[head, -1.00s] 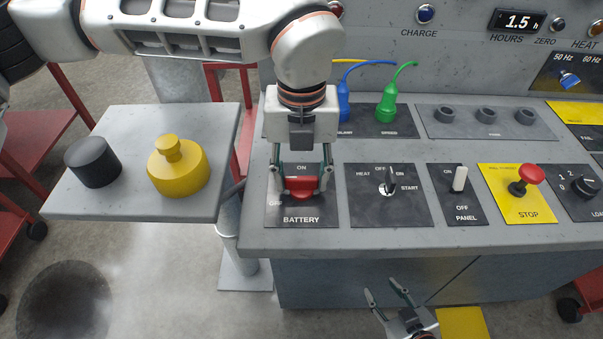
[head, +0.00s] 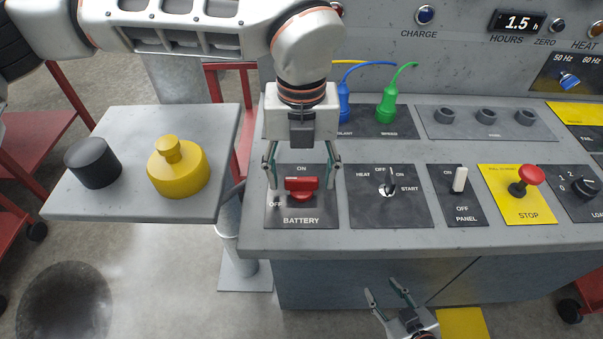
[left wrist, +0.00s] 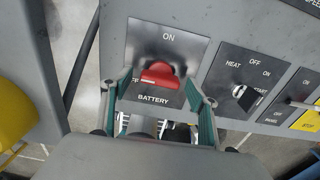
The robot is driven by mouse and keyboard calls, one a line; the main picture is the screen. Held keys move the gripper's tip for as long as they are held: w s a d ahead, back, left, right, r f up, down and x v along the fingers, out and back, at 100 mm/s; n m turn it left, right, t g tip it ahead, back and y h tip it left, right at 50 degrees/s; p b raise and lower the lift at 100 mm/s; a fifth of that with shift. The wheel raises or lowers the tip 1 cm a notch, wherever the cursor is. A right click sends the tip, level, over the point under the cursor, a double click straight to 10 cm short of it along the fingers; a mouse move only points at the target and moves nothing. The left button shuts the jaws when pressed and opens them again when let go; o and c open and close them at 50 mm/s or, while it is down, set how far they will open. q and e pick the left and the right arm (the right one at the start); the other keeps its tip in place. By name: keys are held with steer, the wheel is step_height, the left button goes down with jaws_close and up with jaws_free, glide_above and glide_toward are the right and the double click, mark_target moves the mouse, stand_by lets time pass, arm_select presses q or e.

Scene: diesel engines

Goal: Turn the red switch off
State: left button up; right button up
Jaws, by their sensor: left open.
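The red switch (head: 302,187) sits on the dark BATTERY plate (head: 301,214) at the left of the console. Its bar lies roughly sideways, with ON printed above it and OFF at its lower left. In the left wrist view the red switch (left wrist: 160,74) has its left end beside the partly hidden OFF label. My left gripper (head: 302,181) is open above the switch, one finger on each side and apart from it. My right gripper (head: 381,288) is open and empty, low in front of the console.
Blue and green plugs (head: 387,103) stand behind. A side shelf at left holds a yellow weight (head: 178,170) and a black cylinder (head: 92,163).

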mark_target(301, 179)
arm_select(q)
step_height(301, 179, up, 12)
steer(key=shift+f, duration=0.2)
stand_by(0.6)
